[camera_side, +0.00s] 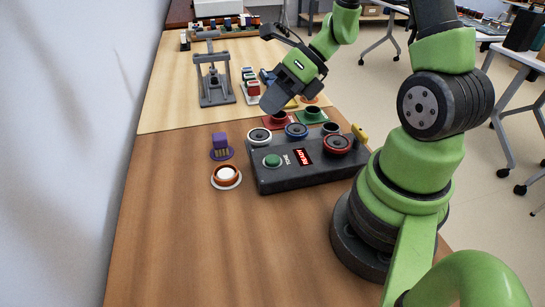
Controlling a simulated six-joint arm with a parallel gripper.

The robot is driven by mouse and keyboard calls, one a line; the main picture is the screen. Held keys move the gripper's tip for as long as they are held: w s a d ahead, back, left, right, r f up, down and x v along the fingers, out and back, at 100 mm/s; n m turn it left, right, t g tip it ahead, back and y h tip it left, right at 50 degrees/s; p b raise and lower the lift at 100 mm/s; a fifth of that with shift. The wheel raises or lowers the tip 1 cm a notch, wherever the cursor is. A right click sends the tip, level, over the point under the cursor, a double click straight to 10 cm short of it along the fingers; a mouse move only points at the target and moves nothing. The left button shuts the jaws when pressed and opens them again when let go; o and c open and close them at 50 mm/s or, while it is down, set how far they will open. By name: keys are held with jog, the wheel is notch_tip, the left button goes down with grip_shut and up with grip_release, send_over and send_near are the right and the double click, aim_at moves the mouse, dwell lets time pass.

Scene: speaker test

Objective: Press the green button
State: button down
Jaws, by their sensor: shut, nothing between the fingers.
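The green button (272,160) is a round green cap on the near left part of the dark grey control box (290,180), left of a small red-lit display (303,157). My gripper (268,108) is shut and empty. It points down and to the left, above and beyond the back of the box in the picture. It is apart from the green button, and nothing covers the button. The exact height of the gripper over the table cannot be told.
Speaker-like round parts, white (260,136), blue (296,131) and red (337,144), sit on the box. A purple block (221,142) and a white-topped round piece (227,175) stand left of it. A grey press-like frame (214,80) stands behind. The table front is clear.

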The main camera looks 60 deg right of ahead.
aim_at(273, 156)
jog(key=shift+f, duration=0.1)
jog(key=shift+f, duration=4.3)
jog(key=shift+f, duration=0.1)
jog(key=shift+f, duration=0.3)
jog(key=shift+f, duration=0.5)
jog(key=shift+r, duration=0.95)
jog(key=shift+r, duration=2.5)
